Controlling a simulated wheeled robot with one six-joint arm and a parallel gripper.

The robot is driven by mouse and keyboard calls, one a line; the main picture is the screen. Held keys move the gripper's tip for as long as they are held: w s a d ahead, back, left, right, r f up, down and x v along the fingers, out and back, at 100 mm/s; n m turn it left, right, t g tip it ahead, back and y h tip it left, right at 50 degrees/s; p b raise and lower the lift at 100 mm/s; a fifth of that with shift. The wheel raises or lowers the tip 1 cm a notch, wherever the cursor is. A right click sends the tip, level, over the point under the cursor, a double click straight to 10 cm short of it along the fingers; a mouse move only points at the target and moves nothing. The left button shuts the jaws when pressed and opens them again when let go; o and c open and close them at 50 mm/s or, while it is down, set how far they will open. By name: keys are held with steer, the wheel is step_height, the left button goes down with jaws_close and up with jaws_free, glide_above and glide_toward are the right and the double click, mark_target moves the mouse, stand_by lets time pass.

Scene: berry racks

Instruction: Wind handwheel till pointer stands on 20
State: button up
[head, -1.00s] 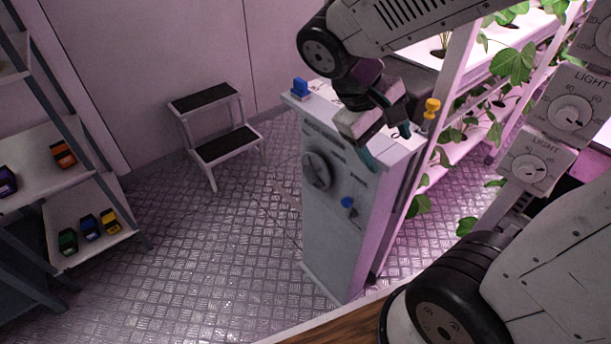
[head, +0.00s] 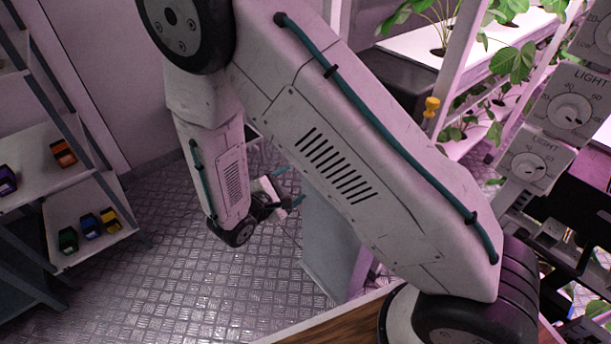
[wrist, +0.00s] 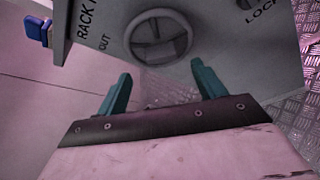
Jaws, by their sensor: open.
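The handwheel (wrist: 158,38) is a round grey wheel on the face of the grey cabinet (wrist: 225,45), at the top middle of the wrist view. Lettering reading "RACK" and "OUT" is to its left, and "LOCK" to its right. In the head view my arm hides the wheel and most of the cabinet (head: 328,245). My gripper (wrist: 161,68) is open and empty, its two teal fingers pointing toward the wheel, apart from it. In the head view the gripper (head: 289,186) is beside the cabinet's left edge. I cannot make out a pointer or the number 20.
A blue part (wrist: 36,29) sticks out at the cabinet's edge. A yellow knob (head: 431,106) stands by the plant racks at the right. A shelf (head: 95,220) with small coloured items stands at the left. The metal floor (head: 200,290) is clear at the front.

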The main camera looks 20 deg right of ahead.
mark_target(306, 175)
steer(key=x, duration=0.7)
steer(key=shift+w+d+f, duration=0.15)
steer(key=shift+d+f, duration=0.05)
steer(key=shift+f, duration=0.05)
steer(key=shift+c, duration=0.3)
steer(key=c, duration=0.9)
